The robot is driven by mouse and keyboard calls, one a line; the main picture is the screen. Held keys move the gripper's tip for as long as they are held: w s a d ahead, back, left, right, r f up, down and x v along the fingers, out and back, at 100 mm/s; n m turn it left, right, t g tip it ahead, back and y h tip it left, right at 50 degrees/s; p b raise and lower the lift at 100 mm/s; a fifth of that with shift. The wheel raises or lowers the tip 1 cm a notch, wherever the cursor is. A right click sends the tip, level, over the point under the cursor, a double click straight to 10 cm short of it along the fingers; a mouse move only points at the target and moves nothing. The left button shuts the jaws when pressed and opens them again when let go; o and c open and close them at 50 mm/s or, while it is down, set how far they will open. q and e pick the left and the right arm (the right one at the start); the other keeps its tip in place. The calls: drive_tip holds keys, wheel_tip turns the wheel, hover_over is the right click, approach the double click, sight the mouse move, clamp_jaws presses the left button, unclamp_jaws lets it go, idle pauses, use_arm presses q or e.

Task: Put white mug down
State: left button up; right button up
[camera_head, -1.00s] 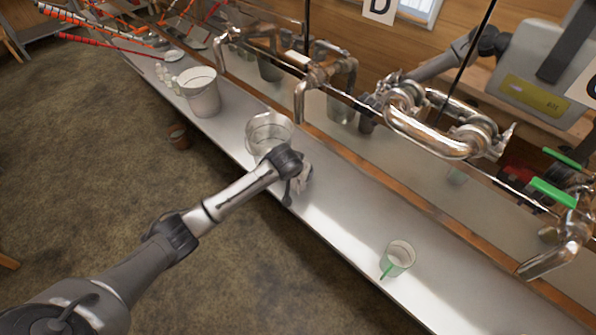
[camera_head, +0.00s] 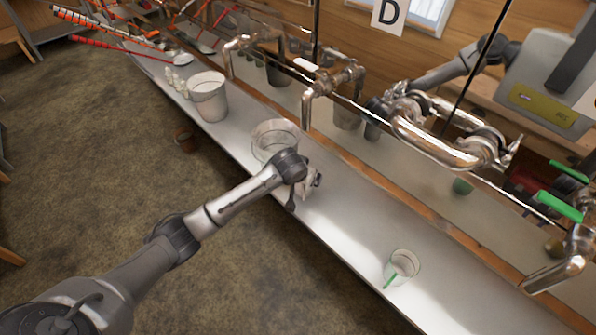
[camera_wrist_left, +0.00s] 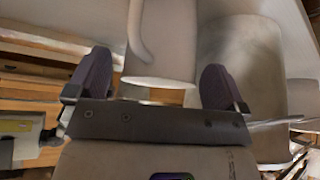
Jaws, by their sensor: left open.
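My left gripper (camera_head: 311,182) is over the near edge of the long pale counter (camera_head: 345,225), just right of a metal pail (camera_head: 274,140). In the left wrist view, its two dark fingers (camera_wrist_left: 156,70) are apart. A white mug (camera_wrist_left: 168,40) with a curved handle shows between and beyond them, with no clear sign of grip. Whether it rests on the counter I cannot tell. In the head view my wrist largely hides this spot. A pale cup with a green handle (camera_head: 402,264) stands upright further right on the counter. My right gripper is not in view.
Shiny pipes and taps (camera_head: 440,140) overhang the counter's back, before a mirror-like panel. The counter between my left gripper and the green-handled cup is clear.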

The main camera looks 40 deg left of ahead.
use_arm(q)
drive_tip(key=p+v, duration=0.2)
drive_tip(key=v, duration=0.8)
drive_tip(key=s+d+f+m+g+h, duration=0.1)
drive_tip(key=s+d+f+m, duration=0.1)
drive_tip(key=s+d+f, duration=0.4)
drive_tip(key=s+d+f+m+h, duration=0.1)
drive_tip(key=s+d+f, duration=0.3)
drive_tip(key=s, duration=0.4)
drive_tip(key=s+d+f+m+g, duration=0.1)
drive_tip(key=s+d, duration=0.1)
drive_tip(key=s, duration=0.7)
drive_tip(key=s+d+f+m, duration=0.1)
drive_tip(key=s+d, duration=0.1)
drive_tip(key=s, duration=0.8)
drive_tip(key=shift+d+g, duration=0.25)
drive_tip(key=shift+g, duration=0.15)
